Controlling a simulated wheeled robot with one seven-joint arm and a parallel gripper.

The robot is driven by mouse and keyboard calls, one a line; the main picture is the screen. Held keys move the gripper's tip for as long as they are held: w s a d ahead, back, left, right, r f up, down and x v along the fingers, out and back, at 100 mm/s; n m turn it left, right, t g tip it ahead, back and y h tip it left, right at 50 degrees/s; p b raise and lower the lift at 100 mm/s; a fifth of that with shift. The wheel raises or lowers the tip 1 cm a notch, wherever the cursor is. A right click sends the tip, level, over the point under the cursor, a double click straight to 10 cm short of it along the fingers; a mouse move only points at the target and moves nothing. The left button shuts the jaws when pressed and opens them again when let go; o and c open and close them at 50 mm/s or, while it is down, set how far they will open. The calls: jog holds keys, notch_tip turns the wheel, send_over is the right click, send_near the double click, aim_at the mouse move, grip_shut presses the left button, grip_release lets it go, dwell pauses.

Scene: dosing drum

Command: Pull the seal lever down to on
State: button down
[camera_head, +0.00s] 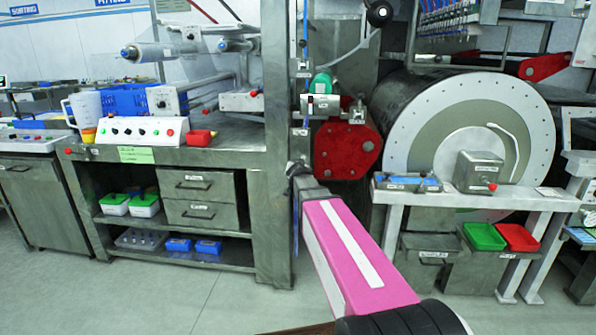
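No label naming the seal lever is readable. A lever with a black ball knob (378,12) sticks out at the top, right of the tall post. A grey box (480,172) with a small red knob stands on the white bench before the big drum (455,118); I cannot tell which of these is the seal lever. My pink arm reaches up and left from the bottom of the view. Its dark far end, apparently my gripper (297,168), is in front of the post, well below the black knob. Its fingers cannot be made out.
A tall steel post (276,130) stands beside my arm. A red housing (345,148) is right of it. A workbench (225,133) with a control box (142,130) is at left. The white bench (465,197) has green and red bins below. The floor at front left is clear.

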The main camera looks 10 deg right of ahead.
jog(key=shift+d, duration=0.1)
dwell(0.3)
jog(key=c, duration=0.8)
grip_release()
jog(key=v, duration=1)
jog(key=shift+s+r, duration=0.1)
jog(key=shift+s, duration=0.25)
